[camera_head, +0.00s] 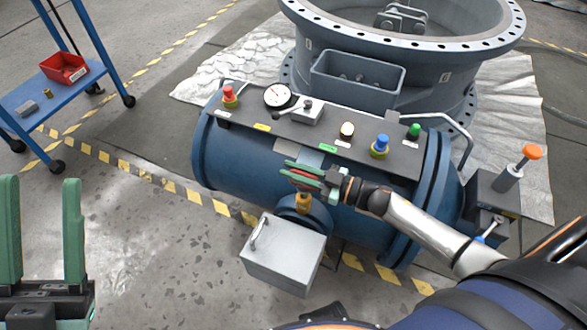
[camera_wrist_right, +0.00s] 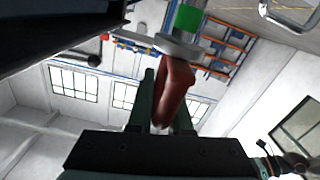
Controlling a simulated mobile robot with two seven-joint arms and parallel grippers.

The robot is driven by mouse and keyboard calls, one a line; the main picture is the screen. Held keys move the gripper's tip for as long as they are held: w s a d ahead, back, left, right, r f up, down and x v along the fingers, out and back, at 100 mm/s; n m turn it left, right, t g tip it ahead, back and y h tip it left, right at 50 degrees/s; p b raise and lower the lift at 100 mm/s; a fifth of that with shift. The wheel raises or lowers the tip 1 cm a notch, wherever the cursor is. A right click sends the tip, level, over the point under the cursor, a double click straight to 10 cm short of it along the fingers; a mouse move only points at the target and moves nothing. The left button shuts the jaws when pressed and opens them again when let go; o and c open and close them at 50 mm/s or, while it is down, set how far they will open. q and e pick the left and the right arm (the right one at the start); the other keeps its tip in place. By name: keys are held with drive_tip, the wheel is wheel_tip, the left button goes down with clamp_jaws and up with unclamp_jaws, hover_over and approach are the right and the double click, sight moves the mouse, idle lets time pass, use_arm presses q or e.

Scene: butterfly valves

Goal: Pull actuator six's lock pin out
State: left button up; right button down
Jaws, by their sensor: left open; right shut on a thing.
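The actuator is a large blue cylinder (camera_head: 225,150) with a grey top panel of coloured knobs and a gauge. My right gripper (camera_head: 303,178) is in front of its middle, with green fingers shut on a red-brown piece. In the right wrist view this red-brown piece (camera_wrist_right: 175,92) stands between the fingers, below a grey part and a green block. I cannot tell whether it is the lock pin or whether it is attached. An orange-yellow part (camera_head: 303,202) sits just below the gripper. My left gripper (camera_head: 42,235) is open and empty at the lower left.
A silver box (camera_head: 282,255) with a handle stands in front of the cylinder. A large grey valve body (camera_head: 400,60) is behind. A blue cart (camera_head: 45,100) holds a red bin (camera_head: 64,70).

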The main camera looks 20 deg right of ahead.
drive_tip(key=shift+w+d+r, duration=0.15)
drive_tip(key=shift+w+r, duration=0.05)
drive_tip(key=shift+r, duration=0.15)
drive_tip(key=c, duration=1.2)
unclamp_jaws()
drive_tip(key=o, duration=0.3)
drive_tip(key=shift+s+f, duration=0.1)
drive_tip(key=p+v, duration=0.2)
drive_tip(key=v, duration=1)
drive_tip(key=shift+s+d, duration=0.1)
drive_tip(key=shift+s, duration=0.15)
